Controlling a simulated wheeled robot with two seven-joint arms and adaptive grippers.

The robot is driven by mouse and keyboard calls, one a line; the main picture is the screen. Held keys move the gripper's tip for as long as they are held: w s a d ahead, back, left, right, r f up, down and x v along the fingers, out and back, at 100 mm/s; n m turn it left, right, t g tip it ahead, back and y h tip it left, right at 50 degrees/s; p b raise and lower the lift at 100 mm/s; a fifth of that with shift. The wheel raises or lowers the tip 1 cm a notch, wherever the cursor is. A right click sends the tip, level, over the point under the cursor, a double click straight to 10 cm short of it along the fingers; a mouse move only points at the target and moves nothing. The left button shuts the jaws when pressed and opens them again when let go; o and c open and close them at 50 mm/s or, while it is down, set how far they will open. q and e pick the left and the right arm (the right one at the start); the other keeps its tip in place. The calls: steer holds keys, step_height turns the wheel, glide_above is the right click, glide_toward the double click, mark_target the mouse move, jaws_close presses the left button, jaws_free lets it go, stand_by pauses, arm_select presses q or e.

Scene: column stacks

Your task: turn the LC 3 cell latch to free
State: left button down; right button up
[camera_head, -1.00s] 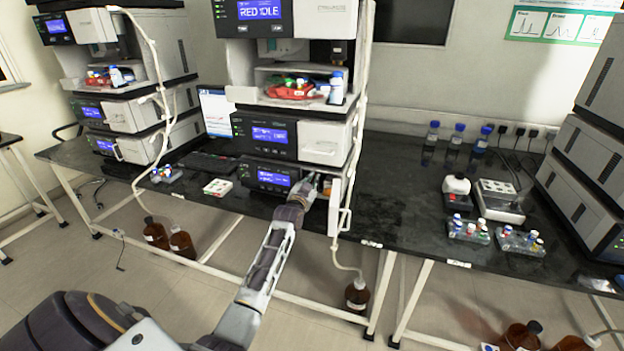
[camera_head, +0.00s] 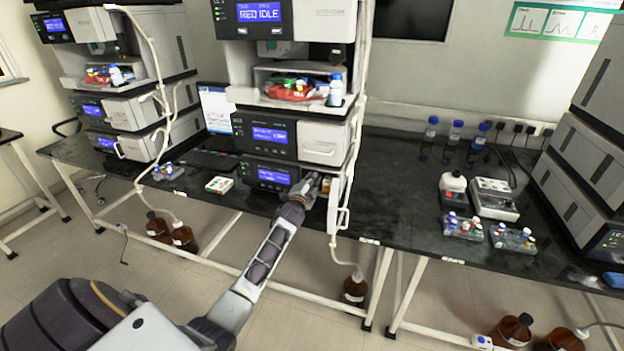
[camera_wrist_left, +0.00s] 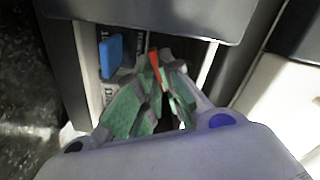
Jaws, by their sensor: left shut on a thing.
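The middle instrument stack, with a "RED IDLE" screen (camera_head: 259,11), stands on the black bench. My left gripper (camera_head: 318,181) reaches into the open bay at the right of its lowest module (camera_head: 266,176). In the left wrist view, the gripper (camera_wrist_left: 160,78) has its green-padded fingers closed around a thin orange-red lever (camera_wrist_left: 155,62), which looks like the cell latch. The lever's top shows between the fingertips, slightly tilted; its lower part is hidden. A blue block (camera_wrist_left: 111,56) sits left of the fingers, beside a printed label. My right gripper is not in view.
A white tube and bracket (camera_head: 341,195) hang close to the right of the bay. A similar stack (camera_head: 122,105) stands at the left. Vial racks (camera_head: 463,226) and blue-capped bottles (camera_head: 455,135) are on the right bench. Brown bottles (camera_head: 355,288) stand below.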

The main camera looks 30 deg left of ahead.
arm_select(q)
steer(key=m, duration=0.5)
steer(key=shift+d+f, duration=0.1)
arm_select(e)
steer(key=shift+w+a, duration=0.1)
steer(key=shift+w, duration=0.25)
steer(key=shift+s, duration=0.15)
arm_select(q)
steer(key=c, duration=1.6)
jaws_free()
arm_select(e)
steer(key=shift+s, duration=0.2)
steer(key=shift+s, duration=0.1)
arm_select(q)
steer(key=shift+s, duration=0.2)
